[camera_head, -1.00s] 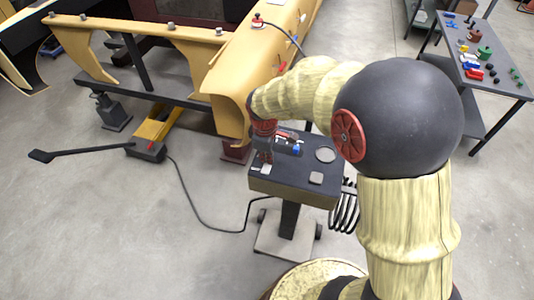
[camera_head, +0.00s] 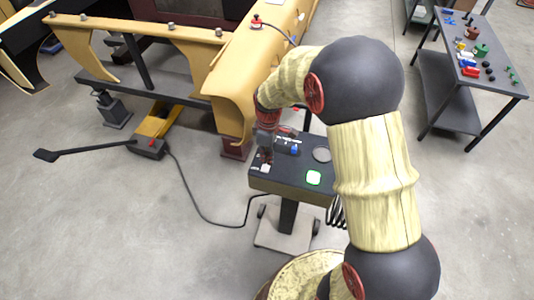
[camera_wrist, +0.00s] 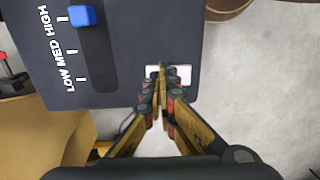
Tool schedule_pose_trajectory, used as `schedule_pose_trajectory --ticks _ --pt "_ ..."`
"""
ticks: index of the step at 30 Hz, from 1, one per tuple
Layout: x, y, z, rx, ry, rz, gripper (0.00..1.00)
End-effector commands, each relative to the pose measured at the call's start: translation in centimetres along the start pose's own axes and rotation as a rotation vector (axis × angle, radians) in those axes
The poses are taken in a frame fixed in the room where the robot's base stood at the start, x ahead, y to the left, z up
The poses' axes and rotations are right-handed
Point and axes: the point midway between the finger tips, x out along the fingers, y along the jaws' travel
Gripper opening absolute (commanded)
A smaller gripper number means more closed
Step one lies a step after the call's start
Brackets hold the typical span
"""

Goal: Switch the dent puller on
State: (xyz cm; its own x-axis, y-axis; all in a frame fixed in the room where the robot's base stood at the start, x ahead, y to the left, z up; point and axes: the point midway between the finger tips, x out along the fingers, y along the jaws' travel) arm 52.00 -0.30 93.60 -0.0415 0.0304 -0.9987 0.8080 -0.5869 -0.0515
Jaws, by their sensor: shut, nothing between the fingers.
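The dent puller (camera_head: 290,187) is a dark-topped box on a wheeled stand, in the middle of the head view. My gripper (camera_head: 266,159) points down at this switch, shut and empty. In the wrist view its fingertips (camera_wrist: 159,74) lie over the white switch and partly hide it. I cannot tell whether they touch it. A blue slider knob (camera_wrist: 82,16) stands by the HIGH mark.
A tan car body panel (camera_head: 235,85) on a frame stands just behind and left of the box. A cable runs across the floor to a yellow jack (camera_head: 150,145) at left. A grey workbench (camera_head: 470,70) with small parts stands at the far right. Floor between is clear.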

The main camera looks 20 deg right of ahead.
Motion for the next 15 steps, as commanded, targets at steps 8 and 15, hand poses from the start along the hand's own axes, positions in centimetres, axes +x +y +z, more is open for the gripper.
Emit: schedule_pose_trajectory --ticks 8,15 --pt "0.6 0.22 0.14 0.0 -0.002 -0.018 0.0" --pt "0.81 0.17 0.2 0.0 -0.004 -0.019 0.0"
